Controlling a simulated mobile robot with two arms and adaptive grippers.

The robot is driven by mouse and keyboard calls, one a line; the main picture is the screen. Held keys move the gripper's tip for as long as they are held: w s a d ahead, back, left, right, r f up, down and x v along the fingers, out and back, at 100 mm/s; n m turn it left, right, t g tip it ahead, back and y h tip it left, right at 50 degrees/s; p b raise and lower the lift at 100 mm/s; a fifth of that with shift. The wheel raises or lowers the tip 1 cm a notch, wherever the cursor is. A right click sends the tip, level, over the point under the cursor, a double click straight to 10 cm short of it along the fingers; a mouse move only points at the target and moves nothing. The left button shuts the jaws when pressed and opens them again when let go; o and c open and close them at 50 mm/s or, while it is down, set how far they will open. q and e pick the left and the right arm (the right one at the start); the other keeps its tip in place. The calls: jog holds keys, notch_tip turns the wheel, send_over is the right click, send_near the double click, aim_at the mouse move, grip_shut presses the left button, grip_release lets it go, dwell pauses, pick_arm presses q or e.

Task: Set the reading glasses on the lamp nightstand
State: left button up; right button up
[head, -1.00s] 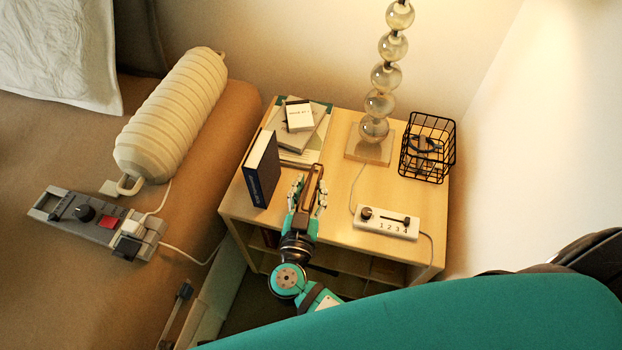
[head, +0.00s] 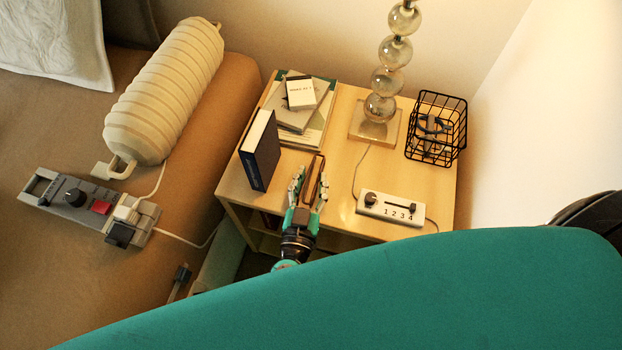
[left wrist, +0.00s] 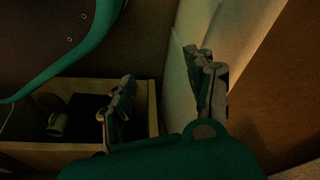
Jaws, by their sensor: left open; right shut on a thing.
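The nightstand (head: 335,140) has a light wood top and carries a lamp (head: 380,108) with a stack of glass balls on a square base. My right gripper (head: 309,192) is over its front part, shut on a slim brown-framed thing (head: 317,176) that looks like the reading glasses. The fingers partly hide it, and I cannot tell whether it touches the top. In the left wrist view, my left gripper (left wrist: 165,95) is open with nothing between its fingers. It is away from the nightstand top.
A dark upright book (head: 260,152) stands left of my right gripper, with stacked books (head: 300,108) behind. A numbered switch box (head: 391,209) and black wire basket (head: 436,128) are to the right. A bolster (head: 165,90) and control panel (head: 90,206) lie left. My teal body hides the foreground.

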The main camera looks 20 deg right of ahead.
jog(key=o, duration=0.9)
pick_arm(q)
jog(key=shift+s, duration=0.1)
pick_arm(e)
jog(key=shift+o, duration=0.5)
pick_arm(q)
jog(key=shift+r, duration=0.1)
pick_arm(e)
jog(key=shift+r, duration=0.1)
jog(key=shift+s+a, duration=0.2)
jog(key=shift+s, duration=0.15)
pick_arm(q)
jog(key=r, duration=0.1)
jog(key=w+r, duration=0.1)
jog(key=r+b, duration=0.1)
jog(key=shift+w+d, duration=0.1)
jog(key=shift+w, duration=0.2)
pick_arm(e)
jog(key=v, duration=1.1)
jog(key=shift+s, duration=0.1)
